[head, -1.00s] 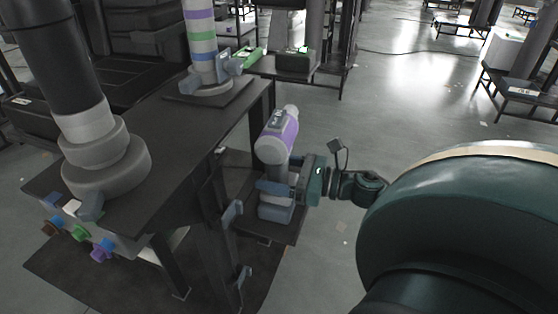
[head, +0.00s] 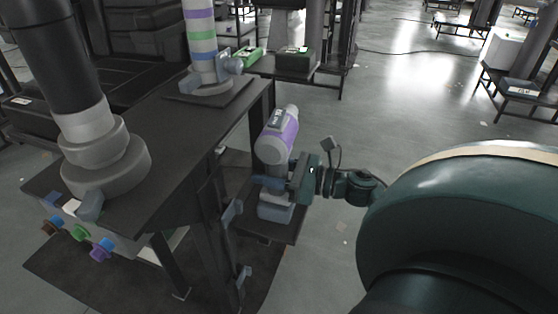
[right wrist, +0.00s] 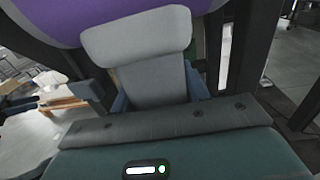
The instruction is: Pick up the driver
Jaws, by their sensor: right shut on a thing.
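The driver (head: 278,137) is a grey power tool with a purple band, standing upright on a low dark shelf (head: 258,230) beside the table. My right gripper (head: 274,184) reaches in from the right and is shut on the driver's handle, below its purple-banded body. In the right wrist view the driver's grey handle (right wrist: 150,80) stands between the fingers, with the purple band (right wrist: 40,22) at top left. The fingers partly hide the handle in the head view. My left gripper is not in view.
A dark table (head: 170,140) stands left of the driver, carrying a large grey-and-black column (head: 95,150) and a striped column (head: 200,40). Coloured knobs (head: 80,232) line its front edge. Open floor (head: 400,90) lies to the right and behind.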

